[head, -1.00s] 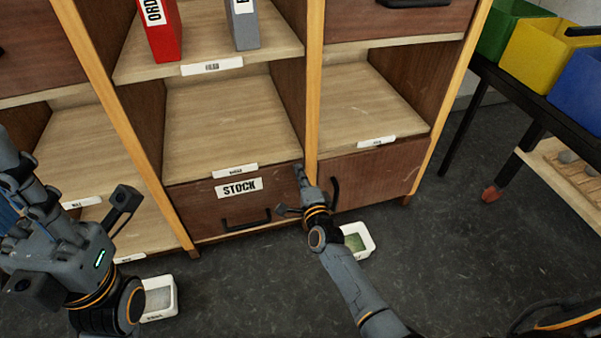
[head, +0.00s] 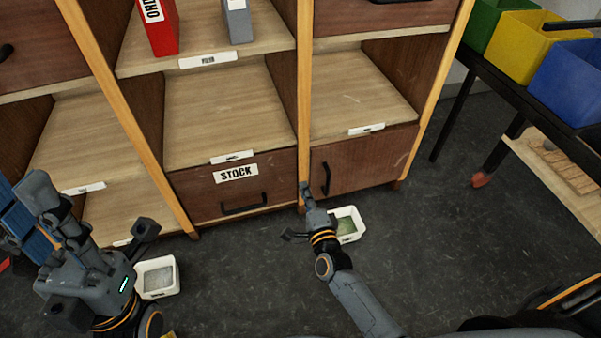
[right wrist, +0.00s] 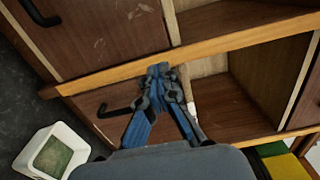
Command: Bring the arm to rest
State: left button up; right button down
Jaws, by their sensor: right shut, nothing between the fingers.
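My right gripper (head: 306,188) is shut and empty. In the head view it points up toward the front of the shelf unit (head: 304,100), near the post between the STOCK drawer (head: 205,192) and the door at its right. In the right wrist view its blue-sided fingers (right wrist: 158,70) meet at their tips in front of the unit. My left gripper (head: 35,195) is at the left edge of the head view, partly cut off. A blue surface shows beside its fingers; I cannot tell whether the jaws are open.
A white tray with green contents (head: 349,226) stands on the floor beside my right gripper. Another white tray (head: 158,278) stands beside my left arm. A dark rack with green, yellow and blue bins (head: 575,80) is at the right.

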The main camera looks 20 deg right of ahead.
jog(key=shift+s, duration=0.9)
